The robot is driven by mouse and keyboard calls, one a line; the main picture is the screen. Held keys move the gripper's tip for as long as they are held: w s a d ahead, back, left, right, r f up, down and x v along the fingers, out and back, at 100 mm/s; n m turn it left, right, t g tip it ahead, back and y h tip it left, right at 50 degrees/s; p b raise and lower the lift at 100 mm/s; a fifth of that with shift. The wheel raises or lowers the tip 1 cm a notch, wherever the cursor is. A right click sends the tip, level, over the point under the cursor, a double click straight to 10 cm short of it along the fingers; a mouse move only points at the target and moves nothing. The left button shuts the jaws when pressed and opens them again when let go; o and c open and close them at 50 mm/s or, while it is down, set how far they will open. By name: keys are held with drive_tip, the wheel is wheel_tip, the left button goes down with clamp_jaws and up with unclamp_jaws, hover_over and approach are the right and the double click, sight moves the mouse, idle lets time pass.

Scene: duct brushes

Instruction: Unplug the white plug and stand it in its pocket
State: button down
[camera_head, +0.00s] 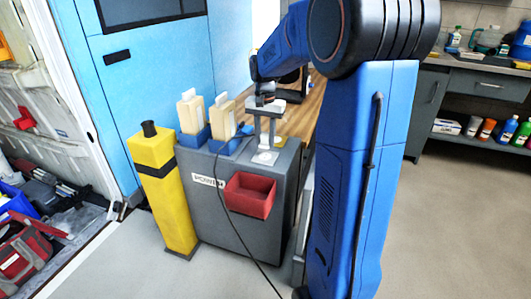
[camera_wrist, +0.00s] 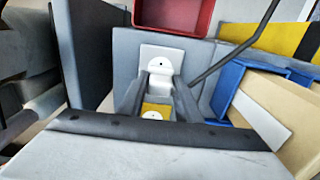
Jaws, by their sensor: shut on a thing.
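My gripper (camera_head: 268,128) points down over the top of the grey cabinet (camera_head: 282,185). In the wrist view, my gripper (camera_wrist: 160,92) has its two grey fingers close together on a small white piece, seemingly the white plug (camera_wrist: 161,84); the fingers hide much of it. A white plate (camera_wrist: 158,60) with a dark hole lies beside the fingers on the cabinet top; it also shows in the head view (camera_head: 265,157). A yellow patch with a white disc (camera_wrist: 153,112) shows between the fingers. I cannot tell whether the plug touches the surface.
Two cream blocks (camera_head: 191,112) stand in blue holders (camera_head: 195,138) beside my gripper. A black cord (camera_head: 238,232) runs from near my gripper down the cabinet front. A red bin (camera_head: 250,194) hangs there. A yellow post (camera_head: 165,190) stands to the left.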

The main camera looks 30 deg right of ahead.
sight(265, 134)
drive_tip(key=shift+r, duration=0.75)
drive_tip(key=shift+r, duration=1.5)
